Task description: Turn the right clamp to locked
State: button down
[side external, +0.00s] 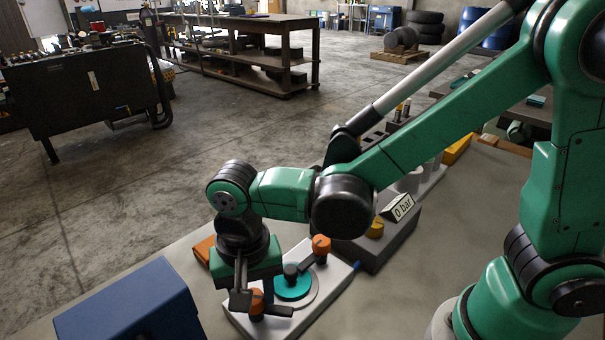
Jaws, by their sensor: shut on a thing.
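A white fixture plate (338,272) carries a teal disc (293,287) with a dark centre, between two orange clamps with dark bars. The far clamp (321,245) stands clear of my gripper, its bar angled toward the disc. My gripper (254,296) points down at the near clamp (257,308) and is shut on it. That clamp's dark bar (279,311) sticks out to the right, along the plate's near end and apart from the disc. The fingers partly hide the near clamp's top. I cannot tell from this view alone which clamp the task calls right.
A blue box (131,303) stands close to the left of the plate. A grey unit with a "0 bar" display (402,207) and a yellow knob (375,229) stands behind it. An orange block (204,249) lies left of my gripper.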

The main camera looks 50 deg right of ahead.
aim_at(254, 297)
jog(key=n, duration=0.5)
jog(key=shift+n, duration=0.3)
jog(key=n, duration=0.5)
jog(key=shift+d, duration=0.1)
jog(key=shift+n, duration=0.3)
jog(key=shift+c, duration=2.3)
grip_release()
jog(key=shift+r, duration=0.1)
jog(key=shift+r, duration=2.75)
